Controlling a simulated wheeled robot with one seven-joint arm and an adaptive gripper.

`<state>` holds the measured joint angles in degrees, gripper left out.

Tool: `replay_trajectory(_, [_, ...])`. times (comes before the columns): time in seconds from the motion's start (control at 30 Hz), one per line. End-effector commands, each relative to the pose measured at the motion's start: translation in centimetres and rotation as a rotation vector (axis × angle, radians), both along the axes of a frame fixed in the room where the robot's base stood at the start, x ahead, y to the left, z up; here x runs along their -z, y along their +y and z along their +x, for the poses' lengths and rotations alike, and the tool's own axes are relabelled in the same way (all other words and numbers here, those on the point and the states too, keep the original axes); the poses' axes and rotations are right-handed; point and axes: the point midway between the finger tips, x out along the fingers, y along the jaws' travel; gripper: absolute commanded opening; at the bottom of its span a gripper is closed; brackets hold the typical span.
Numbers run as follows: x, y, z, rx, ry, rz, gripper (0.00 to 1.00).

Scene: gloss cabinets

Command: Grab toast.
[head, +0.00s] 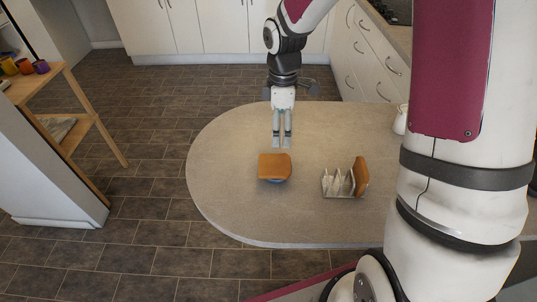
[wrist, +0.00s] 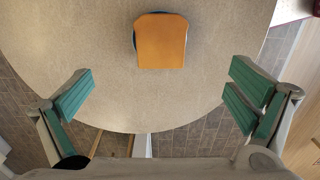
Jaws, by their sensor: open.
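A brown slice of toast (head: 274,166) lies flat near the middle of the rounded table, on a small blue dish (head: 277,181) that it mostly covers. The toast also shows in the wrist view (wrist: 161,40), at the top centre, with a blue rim of the dish at its edges. A second slice of toast (head: 361,176) stands upright at the right end of a toast rack (head: 338,184). My gripper (head: 282,141) points down over the table, beyond the flat toast. In the wrist view its green-padded fingers (wrist: 162,95) are wide apart with nothing between them.
The grey table (head: 225,150) has a rounded left end and is clear around the flat toast. A white mug or jug (head: 401,119) stands at the right, partly hidden by my arm. A wooden shelf (head: 75,120) with coloured cups stands at the left.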

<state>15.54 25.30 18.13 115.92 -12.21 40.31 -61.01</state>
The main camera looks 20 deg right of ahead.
Motion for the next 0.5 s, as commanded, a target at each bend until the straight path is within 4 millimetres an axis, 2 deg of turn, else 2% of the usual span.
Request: replay_trajectory(0.5, [8.1,0.0,0.1,-0.014,0.006,0.004,1.0])
